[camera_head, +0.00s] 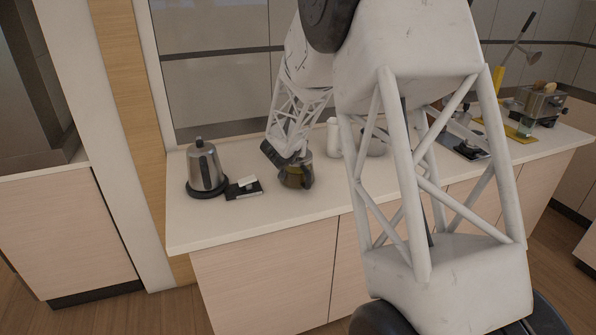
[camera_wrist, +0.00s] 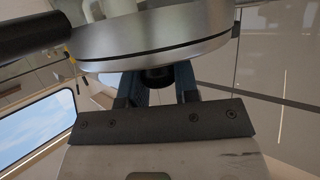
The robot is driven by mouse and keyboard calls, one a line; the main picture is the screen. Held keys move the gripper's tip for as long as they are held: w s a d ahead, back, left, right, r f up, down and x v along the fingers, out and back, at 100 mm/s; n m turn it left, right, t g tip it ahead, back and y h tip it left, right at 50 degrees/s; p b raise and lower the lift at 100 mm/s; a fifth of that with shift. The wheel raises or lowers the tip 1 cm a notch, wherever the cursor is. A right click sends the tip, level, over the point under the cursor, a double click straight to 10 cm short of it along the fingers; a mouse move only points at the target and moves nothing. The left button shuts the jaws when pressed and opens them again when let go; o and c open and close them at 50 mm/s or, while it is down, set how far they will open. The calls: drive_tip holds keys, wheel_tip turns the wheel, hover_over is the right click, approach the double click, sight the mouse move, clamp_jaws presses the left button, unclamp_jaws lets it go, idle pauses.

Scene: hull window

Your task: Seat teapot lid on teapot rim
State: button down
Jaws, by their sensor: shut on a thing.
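The teapot (camera_head: 293,179), a dark glassy pot with a handle on its right, stands on the counter. My gripper (camera_head: 288,158) is right over its top, and the arm's end hides the lid area in the head view. In the wrist view, my gripper (camera_wrist: 158,82) has its blue fingers shut on a dark knob under a broad metal disc, which appears to be the teapot lid (camera_wrist: 155,60). A thin dark line runs between this disc and the metal band above it in the picture. I cannot tell whether they touch. A black handle shows at upper left.
A steel kettle (camera_head: 206,170) on a dark base stands left of the teapot. A small black tray (camera_head: 244,190) with a white item lies between them. A white canister (camera_head: 333,138) stands behind right. The counter's front strip (camera_head: 260,215) is clear.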

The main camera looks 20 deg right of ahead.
drive_tip(key=shift+f, duration=0.1)
idle(0.7)
drive_tip(key=c, duration=1)
unclamp_jaws()
drive_tip(key=shift+v, duration=1.75)
drive_tip(key=o, duration=0.5)
drive_tip(key=c, duration=0.5)
drive_tip(key=shift+a, duration=0.1)
